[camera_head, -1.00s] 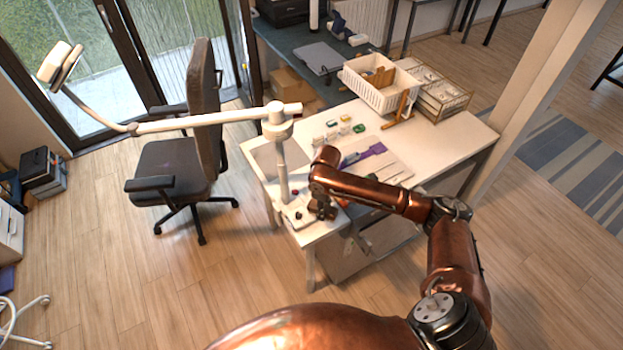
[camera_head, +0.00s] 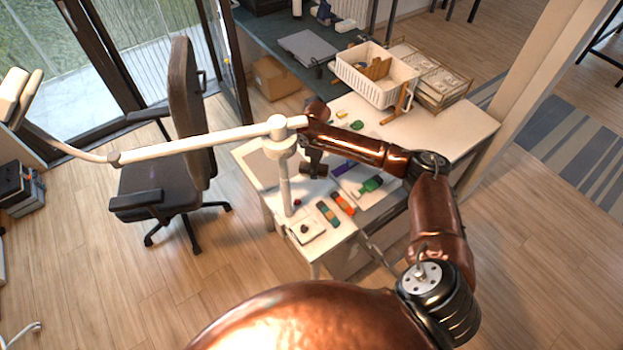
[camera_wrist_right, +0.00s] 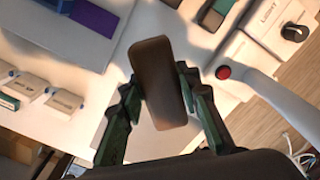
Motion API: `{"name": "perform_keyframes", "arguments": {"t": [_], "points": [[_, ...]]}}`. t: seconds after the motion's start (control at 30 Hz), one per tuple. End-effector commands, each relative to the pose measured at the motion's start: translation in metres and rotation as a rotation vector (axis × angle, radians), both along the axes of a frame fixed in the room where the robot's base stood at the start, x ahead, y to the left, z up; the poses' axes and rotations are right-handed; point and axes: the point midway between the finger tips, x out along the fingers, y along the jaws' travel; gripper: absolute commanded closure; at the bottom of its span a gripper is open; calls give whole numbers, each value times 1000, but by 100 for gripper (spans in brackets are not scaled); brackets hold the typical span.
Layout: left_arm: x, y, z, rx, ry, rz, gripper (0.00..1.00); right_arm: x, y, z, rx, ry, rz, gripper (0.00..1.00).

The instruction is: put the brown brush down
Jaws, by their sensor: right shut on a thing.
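The brown brush (camera_wrist_right: 158,75) is a dark brown, rounded oblong block in the right wrist view. My right gripper (camera_wrist_right: 163,98) is shut on it, with one finger on each side of its lower half. The brush's underside is hidden, and I cannot tell whether it touches the desk. In the head view my right gripper (camera_head: 313,165) is small and dark, over the left part of the white desk (camera_head: 452,132), just right of the lamp post. My left gripper is not in view.
The white lamp post (camera_head: 284,178) stands close to my right gripper, its long arm reaching left. A green-and-dark item (camera_head: 369,186) and striped pieces (camera_head: 342,203) lie nearer the front edge. A white basket (camera_head: 350,76) stands behind. Small boxes (camera_wrist_right: 63,103) show at wrist-view left.

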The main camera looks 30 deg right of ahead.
Motion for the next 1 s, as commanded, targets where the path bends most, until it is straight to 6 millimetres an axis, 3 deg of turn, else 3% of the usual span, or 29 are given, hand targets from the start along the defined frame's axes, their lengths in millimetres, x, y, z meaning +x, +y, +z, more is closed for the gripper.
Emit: {"name": "perform_keyframes", "arguments": {"t": [0.1, 0.27, 0.37, 0.57, 0.7, 0.93, 0.97, 1.0], "points": [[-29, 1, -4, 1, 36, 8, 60, 2, 4, -23, 1, 2, 6, 96], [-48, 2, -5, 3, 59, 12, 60, 3, 4, -37, 1, -2, 6, 96], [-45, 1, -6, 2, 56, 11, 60, 2, 4, -45, 1, -1, 5, 96], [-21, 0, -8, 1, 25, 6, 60, 1, 3, -72, 1, 0, 2, 96], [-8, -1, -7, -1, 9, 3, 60, 1, 2, -74, 1, -1, 3, 96], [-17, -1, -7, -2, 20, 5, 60, 1, 2, -77, 1, -1, 2, 96], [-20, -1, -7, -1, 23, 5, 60, 1, 2, -77, 1, -1, 2, 69], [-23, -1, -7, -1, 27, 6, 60, 1, 2, -77, 1, -1, 2, 66]]}}
